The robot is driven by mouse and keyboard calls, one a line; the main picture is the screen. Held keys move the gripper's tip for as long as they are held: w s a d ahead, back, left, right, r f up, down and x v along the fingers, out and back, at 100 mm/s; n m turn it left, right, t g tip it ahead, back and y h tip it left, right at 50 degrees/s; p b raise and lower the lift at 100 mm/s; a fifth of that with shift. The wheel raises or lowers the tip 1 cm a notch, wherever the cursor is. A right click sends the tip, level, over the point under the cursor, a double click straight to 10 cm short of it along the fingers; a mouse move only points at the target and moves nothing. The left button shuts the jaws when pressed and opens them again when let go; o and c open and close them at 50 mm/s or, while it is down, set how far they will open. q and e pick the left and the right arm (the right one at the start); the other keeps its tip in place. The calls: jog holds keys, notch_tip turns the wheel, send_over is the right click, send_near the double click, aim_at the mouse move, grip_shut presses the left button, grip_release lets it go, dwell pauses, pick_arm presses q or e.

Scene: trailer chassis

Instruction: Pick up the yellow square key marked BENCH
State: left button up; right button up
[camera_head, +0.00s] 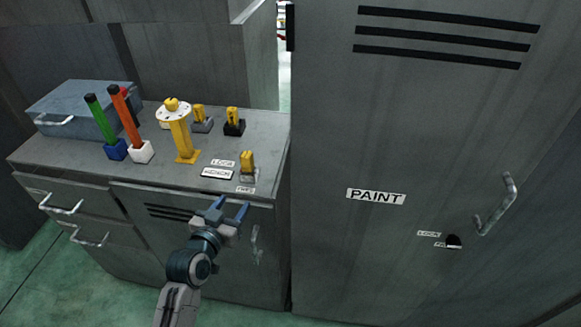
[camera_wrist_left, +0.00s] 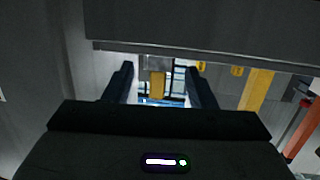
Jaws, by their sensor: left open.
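A yellow key (camera_head: 247,160) stands upright in a grey lock block near the front right corner of the cabinet top, beside a white label (camera_head: 217,174) that seems to read BENCH. No marking on the key itself is readable. In the left wrist view a yellow key (camera_wrist_left: 157,84) shows between the fingers but beyond them. Two more yellow keys stand farther back, one in a grey block (camera_head: 202,126) and one in a black block (camera_head: 234,128). My left gripper (camera_head: 231,210) is open and empty, just in front of the cabinet's front edge. My right gripper is out of view.
A yellow post (camera_head: 183,140) with a white disc stands left of the key. Green (camera_head: 102,123) and orange (camera_head: 125,112) sticks and a grey-blue toolbox (camera_head: 80,100) are farther left. A tall PAINT cabinet (camera_head: 400,130) closes off the right side.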

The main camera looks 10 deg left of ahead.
aim_at(246, 167)
pick_arm(q)
jog(key=w+r, duration=0.1)
jog(key=w, duration=0.1)
jog(key=w+r+t, duration=0.1)
jog(key=w, duration=0.2)
jog(key=w+d+r+t+p, duration=0.1)
jog(key=w+r, duration=0.1)
jog(key=shift+w+r, duration=0.1)
jog(key=shift+w, duration=0.7)
jog(key=w+p, duration=0.1)
jog(key=w, duration=0.1)
jog(key=w+d+p, duration=0.1)
jog(key=w, duration=0.1)
jog(key=shift+w+d+r, duration=0.1)
jog(key=shift+d+r, duration=0.05)
jog(key=shift+w, duration=0.25)
jog(key=shift+s, duration=0.1)
grip_shut()
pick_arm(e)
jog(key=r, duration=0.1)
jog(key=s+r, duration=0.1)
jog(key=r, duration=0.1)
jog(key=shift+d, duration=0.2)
